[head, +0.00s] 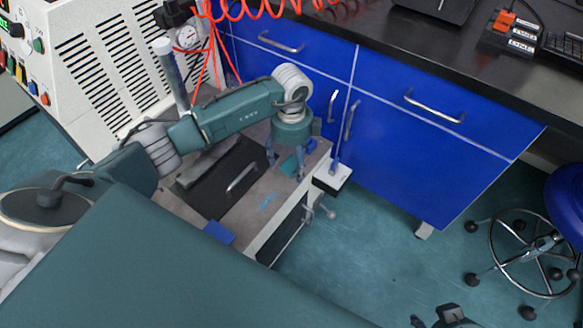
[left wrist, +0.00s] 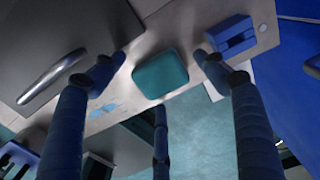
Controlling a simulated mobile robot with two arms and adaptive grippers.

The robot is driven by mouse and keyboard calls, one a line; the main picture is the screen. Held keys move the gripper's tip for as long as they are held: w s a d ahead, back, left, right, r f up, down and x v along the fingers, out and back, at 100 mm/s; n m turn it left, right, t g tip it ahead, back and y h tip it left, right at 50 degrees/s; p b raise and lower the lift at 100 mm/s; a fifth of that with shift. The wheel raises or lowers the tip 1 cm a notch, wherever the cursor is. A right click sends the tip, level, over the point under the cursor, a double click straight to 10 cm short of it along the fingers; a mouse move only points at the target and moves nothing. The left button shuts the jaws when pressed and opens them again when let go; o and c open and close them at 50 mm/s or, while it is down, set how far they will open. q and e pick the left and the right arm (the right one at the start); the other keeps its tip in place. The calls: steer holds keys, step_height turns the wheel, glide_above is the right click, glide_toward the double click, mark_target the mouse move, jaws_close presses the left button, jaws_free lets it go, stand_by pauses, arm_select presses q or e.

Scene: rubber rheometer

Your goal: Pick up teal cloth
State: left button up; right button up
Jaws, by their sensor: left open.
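The teal cloth (head: 289,165) is a small folded pad on the worktop of the low bench, by its right edge. In the left wrist view the teal cloth (left wrist: 160,73) lies flat between the fingertips, with a gap on each side. My left gripper (head: 285,167) is open, points down over the cloth and holds nothing. Its fingers show large in the left wrist view (left wrist: 160,70), with the third finger below the cloth. A dark part at the bottom edge of the head view looks like my right gripper (head: 447,318), mostly cut off.
A blue block (left wrist: 232,37) with a slot sits right of the cloth, close to the right finger. A dark panel with a metal handle (head: 241,178) lies left of it. Blue cabinets (head: 400,130) stand behind, and a stool (head: 535,250) is at far right.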

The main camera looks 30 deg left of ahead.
arm_select(q)
steer(key=shift+f, duration=0.2)
steer(key=c, duration=1.1)
arm_select(e)
steer(key=shift+w, duration=0.2)
arm_select(q)
steer(key=shift+c, duration=0.2)
steer(key=shift+r, duration=0.1)
steer(key=shift+r, duration=0.5)
step_height(320, 180, up, 3)
steer(key=shift+w+f+p, duration=0.1)
steer(key=shift+f+p, duration=0.05)
steer(key=shift+p, duration=0.45)
step_height(320, 180, up, 6)
steer(key=p, duration=0.2)
step_height(320, 180, up, 10)
steer(key=p, duration=0.1)
glide_above(292, 163)
arm_select(e)
steer(key=shift+g, duration=0.6)
steer(key=f, duration=0.2)
steer(key=s+f, duration=0.1)
steer(key=f, duration=0.2)
steer(key=shift+d, duration=0.15)
